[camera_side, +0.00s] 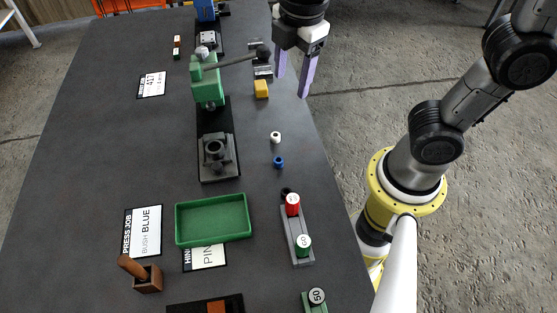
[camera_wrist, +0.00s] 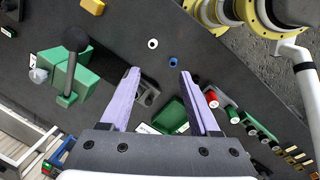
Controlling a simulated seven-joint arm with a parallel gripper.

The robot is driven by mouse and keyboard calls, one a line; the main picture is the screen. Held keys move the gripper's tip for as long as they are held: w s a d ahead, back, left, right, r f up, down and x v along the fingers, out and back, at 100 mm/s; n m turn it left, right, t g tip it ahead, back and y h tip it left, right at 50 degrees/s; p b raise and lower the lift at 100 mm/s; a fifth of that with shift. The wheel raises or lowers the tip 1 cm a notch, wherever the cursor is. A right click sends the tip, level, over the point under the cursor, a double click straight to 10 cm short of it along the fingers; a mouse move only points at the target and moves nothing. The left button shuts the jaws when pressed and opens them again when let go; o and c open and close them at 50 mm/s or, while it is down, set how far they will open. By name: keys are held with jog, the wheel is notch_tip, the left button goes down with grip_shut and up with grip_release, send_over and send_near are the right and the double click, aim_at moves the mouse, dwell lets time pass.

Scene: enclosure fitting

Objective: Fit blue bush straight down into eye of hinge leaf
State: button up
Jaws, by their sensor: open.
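The blue bush (camera_side: 278,162) stands on the dark table, right of the press base, near a white bush (camera_side: 275,138). In the wrist view the blue bush (camera_wrist: 173,62) lies ahead of the fingers, near the right fingertip in the picture. The hinge leaf with its round eye (camera_side: 214,148) appears to be the dark grey part on the black base below the green press. In the wrist view this grey part (camera_wrist: 147,92) is partly hidden between the fingers. My gripper (camera_side: 291,88) is open and empty, raised near the table's right edge; its purple fingers (camera_wrist: 159,73) are apart.
The green press (camera_side: 208,88) with its long lever and dark knob stands left of my gripper. A yellow block (camera_side: 261,89) lies nearby. A green tray (camera_side: 247,230), a rail with red (camera_side: 292,205) and green buttons, and a wooden block with a handle (camera_side: 148,280) are toward the front.

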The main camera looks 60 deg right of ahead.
aim_at(278, 160)
jog(key=a+f+n+g+h, duration=0.1)
jog(key=a+f+n, duration=0.2)
jog(key=a+f, duration=0.3)
jog(key=f, duration=0.4)
jog(key=d+f, duration=0.1)
jog(key=f, duration=0.7)
jog(key=shift+d+f, duration=0.3)
grip_shut()
